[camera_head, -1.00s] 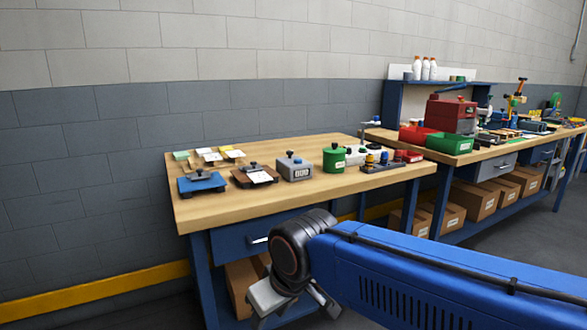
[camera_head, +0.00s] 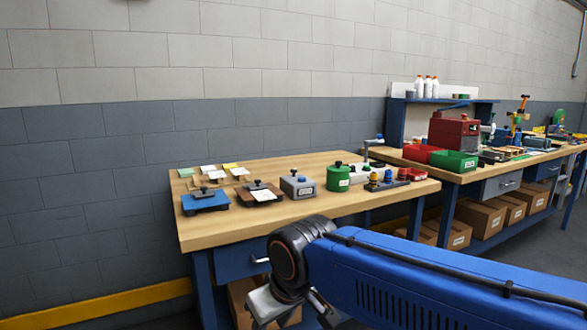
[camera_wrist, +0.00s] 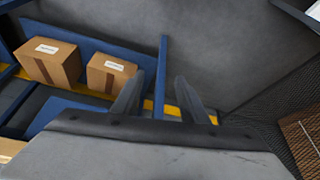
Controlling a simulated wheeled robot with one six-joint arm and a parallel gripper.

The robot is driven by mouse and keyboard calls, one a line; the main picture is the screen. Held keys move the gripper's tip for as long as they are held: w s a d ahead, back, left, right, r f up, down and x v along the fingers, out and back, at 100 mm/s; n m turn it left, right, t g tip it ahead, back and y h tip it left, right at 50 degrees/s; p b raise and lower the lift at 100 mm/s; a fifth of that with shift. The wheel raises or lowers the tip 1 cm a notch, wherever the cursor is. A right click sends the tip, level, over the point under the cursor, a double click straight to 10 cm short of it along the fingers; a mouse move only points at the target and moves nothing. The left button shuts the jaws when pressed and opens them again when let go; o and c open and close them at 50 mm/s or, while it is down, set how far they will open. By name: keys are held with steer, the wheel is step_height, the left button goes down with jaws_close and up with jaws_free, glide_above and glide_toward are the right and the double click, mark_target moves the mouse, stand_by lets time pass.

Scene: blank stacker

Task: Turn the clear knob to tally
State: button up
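A grey counter box (camera_head: 297,187) stands on the near wooden bench (camera_head: 225,231), with a pale number window on its front and a small dark-blue knob (camera_head: 298,178) on top. It is the likeliest tally device, but its digits and knob markings are too small to read. My gripper (camera_wrist: 157,82) is open and empty in the wrist view, its two fingers apart. In the head view it hangs low in front of the bench, partly cut off by the lower edge, well away from the box. The wrist view does not show the box.
Left of the box are a brown clipboard-like device (camera_head: 259,194) and a blue device (camera_head: 205,201). Right of it stand a green canister (camera_head: 338,179) and several small fixtures. Cardboard boxes (camera_wrist: 50,62) sit on a blue lower shelf. A second bench carries a green bin (camera_head: 454,161).

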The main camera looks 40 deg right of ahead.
steer(key=w+d+r+m+h, duration=0.1)
steer(key=w+d+r+m, duration=0.3)
steer(key=w+r, duration=0.75)
step_height(320, 180, up, 25)
steer(key=m+g+h, duration=0.2)
steer(key=m+h, duration=0.1)
steer(key=m, duration=0.5)
glide_above(293, 170)
steer(key=s+a, duration=0.4)
steer(key=a, duration=0.2)
steer(key=x, duration=1.7)
steer(key=shift+f, duration=0.35)
steer(key=shift+n, duration=0.3)
jaws_close()
